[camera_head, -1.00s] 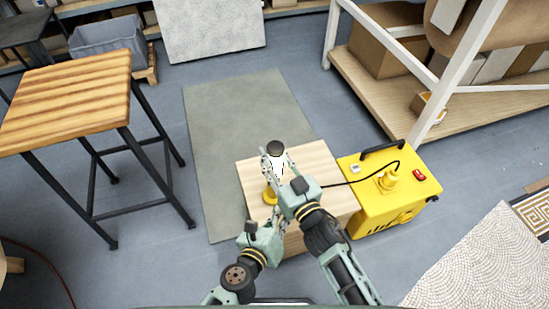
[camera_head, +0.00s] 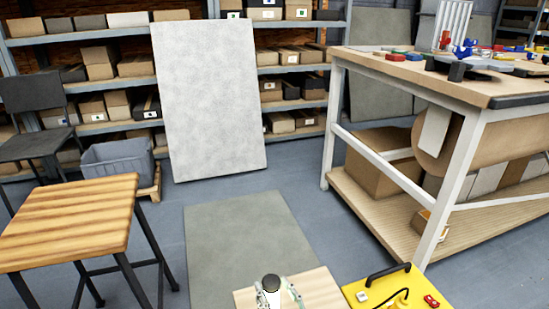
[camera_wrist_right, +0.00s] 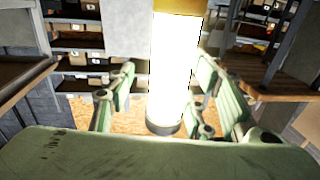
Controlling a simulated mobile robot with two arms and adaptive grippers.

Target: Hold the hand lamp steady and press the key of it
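The hand lamp (camera_head: 270,284) shows at the bottom edge of the head view, its dark cap up and its lower part cut off. In the right wrist view the lamp's white, glowing tube (camera_wrist_right: 175,75) stands between my right gripper's fingers, with a yellow part at the top and a dark end at the bottom. My right gripper (camera_wrist_right: 168,75) is open around the tube, with a gap on the left side; contact on the right is unclear. Pale green finger parts of the right gripper (camera_head: 278,291) flank the cap. My left gripper is out of view. The lamp's key cannot be made out.
A pale wooden top (camera_head: 318,287) lies below the lamp. A wooden stool (camera_head: 70,225) is at left, a workbench (camera_head: 400,88) at right.

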